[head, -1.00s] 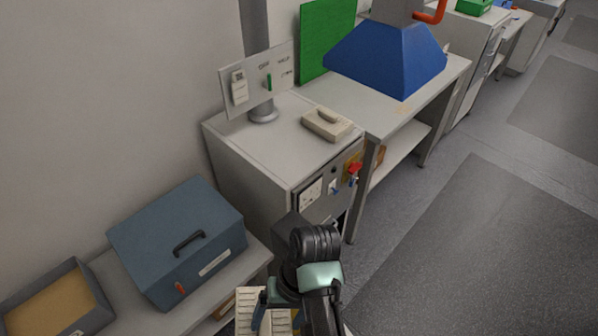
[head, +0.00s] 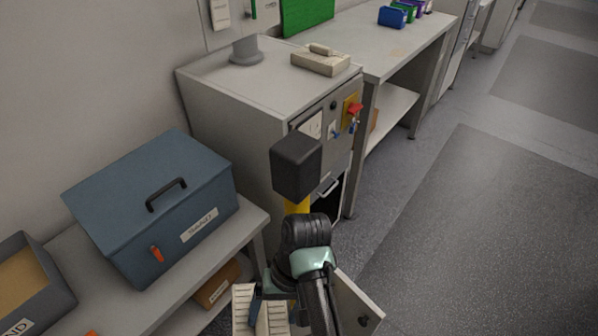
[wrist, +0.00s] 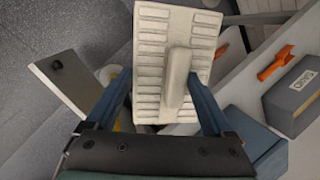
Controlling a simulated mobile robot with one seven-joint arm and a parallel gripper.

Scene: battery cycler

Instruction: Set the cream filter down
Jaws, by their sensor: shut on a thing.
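The cream filter (wrist: 150,60) is a flat slotted panel with a raised grip bar. My gripper (wrist: 165,100) is shut on it, with one blue finger at each side in the wrist view. In the head view the filter (head: 242,308) shows at the bottom edge, partly hidden by my gripper (head: 264,306). It is held in front of the grey cabinet, near the low bench. What lies directly under it is hidden.
A cream block (head: 320,60) with a raised bar lies on the grey cabinet (head: 265,80). A blue-grey box (head: 150,205) and an open bin (head: 40,300) stand on the bench (head: 225,240). An open door panel (head: 358,305) sticks out right of my arm.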

